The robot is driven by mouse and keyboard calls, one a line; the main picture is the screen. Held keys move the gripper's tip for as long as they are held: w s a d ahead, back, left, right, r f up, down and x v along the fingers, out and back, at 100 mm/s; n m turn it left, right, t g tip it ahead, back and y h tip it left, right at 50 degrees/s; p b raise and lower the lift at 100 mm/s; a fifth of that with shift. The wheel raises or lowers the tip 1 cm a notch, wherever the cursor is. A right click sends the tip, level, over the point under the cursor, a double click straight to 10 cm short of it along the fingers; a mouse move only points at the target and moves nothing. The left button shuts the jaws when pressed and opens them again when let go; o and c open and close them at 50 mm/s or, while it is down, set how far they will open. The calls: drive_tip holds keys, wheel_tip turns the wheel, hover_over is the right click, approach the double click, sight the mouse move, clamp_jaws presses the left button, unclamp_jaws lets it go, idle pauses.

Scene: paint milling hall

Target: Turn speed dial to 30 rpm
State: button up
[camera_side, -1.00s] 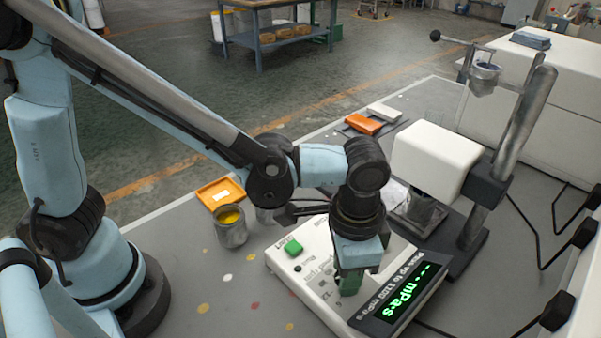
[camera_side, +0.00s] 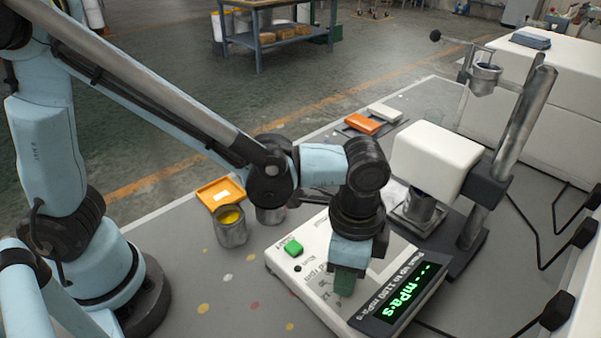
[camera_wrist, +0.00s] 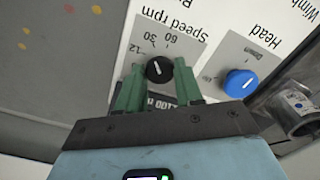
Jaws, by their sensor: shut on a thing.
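The speed dial (camera_wrist: 159,69) is a small black knob with a white pointer line, under the printed words "Speed rpm" in the wrist view. Marks 12, 30 and 60 stand around its far side. The pointer slants up and left, toward the side of 12 and 30; its exact mark is hard to tell. My gripper (camera_wrist: 159,66) has its green fingers shut on the dial, one on each side. In the side view my gripper (camera_side: 345,284) points down onto the white control box (camera_side: 284,262) and hides the dial.
A blue Head knob (camera_wrist: 240,83) sits close to the right of the dial. The box has a green button (camera_side: 303,234) and a lit display (camera_side: 405,293) reading "--- mPa·s". A measuring head (camera_side: 436,160) on a post stands behind. A yellow paint can (camera_side: 231,230) stands left.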

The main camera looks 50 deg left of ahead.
drive_tip(key=o, duration=1)
drive_tip(key=shift+o, duration=0.2)
wheel_tip(320, 180, up, 12)
drive_tip(key=a+f+n+t, duration=0.1)
drive_tip(key=a+n+t, duration=0.2)
drive_tip(key=a, duration=0.8)
drive_tip(key=a+f+n+t, duration=0.2)
drive_tip(key=a+n+t, duration=0.2)
drive_tip(key=a+n, duration=0.4)
drive_tip(key=a, duration=0.4)
drive_tip(key=shift+w+f+n, duration=0.25)
drive_tip(key=shift+w+n, duration=0.05)
drive_tip(key=shift+w, duration=0.05)
